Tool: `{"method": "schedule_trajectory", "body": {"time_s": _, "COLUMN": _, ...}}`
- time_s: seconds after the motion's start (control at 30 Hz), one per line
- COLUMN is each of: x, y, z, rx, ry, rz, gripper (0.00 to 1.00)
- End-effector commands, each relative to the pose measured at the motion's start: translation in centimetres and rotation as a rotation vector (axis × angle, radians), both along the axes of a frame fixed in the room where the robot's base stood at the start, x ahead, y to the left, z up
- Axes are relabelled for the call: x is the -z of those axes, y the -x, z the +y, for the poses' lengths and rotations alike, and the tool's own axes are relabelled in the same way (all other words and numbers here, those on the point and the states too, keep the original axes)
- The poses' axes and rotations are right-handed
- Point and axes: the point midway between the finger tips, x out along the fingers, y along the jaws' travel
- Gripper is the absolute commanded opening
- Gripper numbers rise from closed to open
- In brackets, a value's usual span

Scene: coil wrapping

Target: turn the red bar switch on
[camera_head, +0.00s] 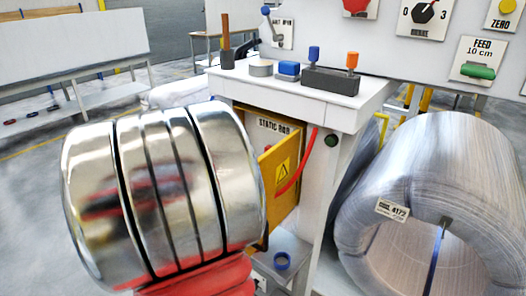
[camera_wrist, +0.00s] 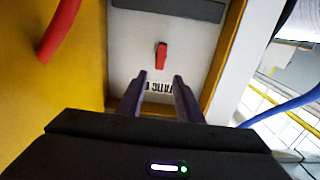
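The red bar switch (camera_wrist: 161,56) is a small red lever on the pale back panel (camera_wrist: 140,30) of the static bar box, in the wrist view. The word on its label (camera_wrist: 156,87) appears upside down there. My gripper (camera_wrist: 160,76) is open and empty, its two dark fingers pointing toward the panel. The switch shows just beyond and between the fingertips; I cannot tell the exact gap.
The box's yellow door (camera_head: 281,180) stands open, with a warning triangle and a curved red piece (camera_head: 297,165); the door also fills the left of the wrist view (camera_wrist: 50,90). A white bench (camera_head: 345,112) stands above the box. A large wire coil (camera_head: 400,180) is at right.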

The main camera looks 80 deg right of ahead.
Motion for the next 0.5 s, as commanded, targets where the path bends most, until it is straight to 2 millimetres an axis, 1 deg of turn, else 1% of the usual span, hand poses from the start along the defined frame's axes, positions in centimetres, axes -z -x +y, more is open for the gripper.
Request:
{"method": "schedule_trajectory", "body": {"time_s": 0.4, "x": 0.1, "y": 2.1, "z": -4.6, "rx": 0.003, "ry": -0.001, "rz": 0.0, "gripper": 0.33}}
{"method": "schedule_trajectory", "body": {"time_s": 0.5, "x": 0.0, "y": 2.4, "z": -5.4, "rx": 0.002, "ry": 0.0, "rz": 0.0, "gripper": 0.33}}
